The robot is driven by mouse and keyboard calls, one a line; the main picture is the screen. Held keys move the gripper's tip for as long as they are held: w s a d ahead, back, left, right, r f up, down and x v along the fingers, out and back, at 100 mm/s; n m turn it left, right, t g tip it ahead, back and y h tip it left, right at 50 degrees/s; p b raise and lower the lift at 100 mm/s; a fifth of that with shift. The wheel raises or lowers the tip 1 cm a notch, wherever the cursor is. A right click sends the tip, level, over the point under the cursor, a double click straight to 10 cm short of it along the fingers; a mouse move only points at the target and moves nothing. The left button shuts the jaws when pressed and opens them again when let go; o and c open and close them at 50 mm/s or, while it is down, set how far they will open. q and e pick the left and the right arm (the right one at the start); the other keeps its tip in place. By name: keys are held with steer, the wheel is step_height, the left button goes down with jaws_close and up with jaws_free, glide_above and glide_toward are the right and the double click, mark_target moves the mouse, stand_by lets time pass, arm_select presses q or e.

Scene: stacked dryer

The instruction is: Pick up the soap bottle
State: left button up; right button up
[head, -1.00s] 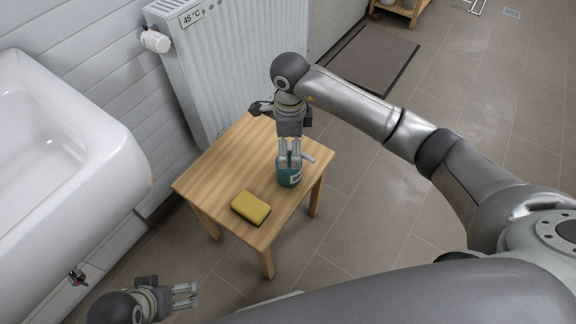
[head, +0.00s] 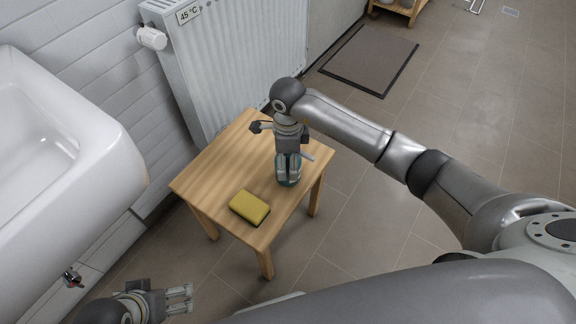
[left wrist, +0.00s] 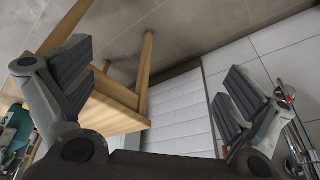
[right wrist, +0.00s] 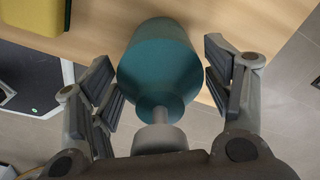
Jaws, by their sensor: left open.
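The teal soap bottle (head: 288,181) stands on the wooden stool (head: 232,160), mostly hidden by my right gripper (head: 288,172), which points down over it. In the right wrist view the bottle (right wrist: 160,62) lies between the spread fingers of the right gripper (right wrist: 162,95), with its pale pump top towards the palm. A gap shows on each side, so the fingers do not grip it. My left gripper (head: 180,298) is open and empty at the lower left, low beside the stool; the left wrist view shows its spread fingers (left wrist: 150,95).
A yellow sponge (head: 249,208) lies on the stool, in front and left of the bottle. A white radiator (head: 230,65) stands behind the stool and a white basin or tub (head: 110,150) is at the left. Floor right of the stool is clear.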

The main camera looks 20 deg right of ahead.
steer(key=shift+r, duration=0.15)
steer(key=c, duration=1)
